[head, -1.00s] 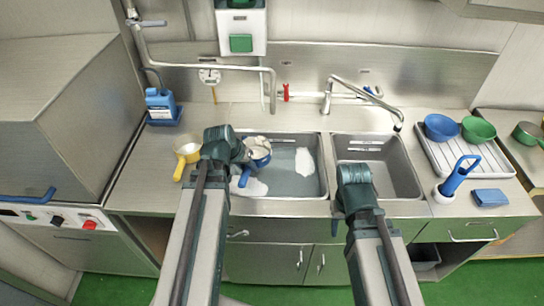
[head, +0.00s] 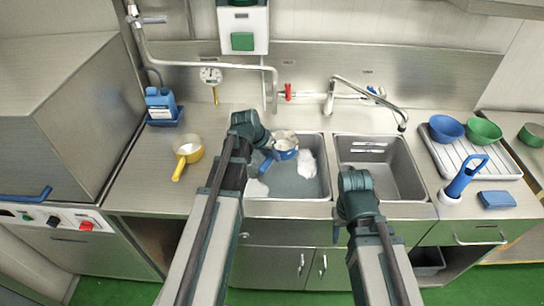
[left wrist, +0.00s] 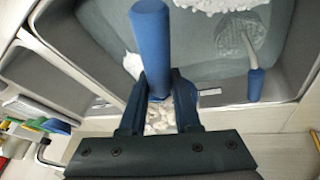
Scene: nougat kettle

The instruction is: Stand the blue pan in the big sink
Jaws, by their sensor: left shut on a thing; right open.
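The blue pan (head: 287,154), pale inside, is over the big sink (head: 325,190) at its back middle in the head view. Its blue handle (head: 265,167) points toward the front left. My left gripper (left wrist: 158,105) is shut on this blue handle, which stands up between the fingers in the left wrist view; pale lumpy matter shows beyond it. In the head view my left wrist (head: 250,130) hides part of the sink. I cannot tell whether the pan touches the sink floor. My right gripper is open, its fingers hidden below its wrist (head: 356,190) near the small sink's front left.
White foam patches (head: 306,165) lie in the big sink. The small sink (head: 405,175) is empty. A yellow pan (head: 187,149) stands on the left counter. A faucet (head: 350,88) reaches over the small sink.

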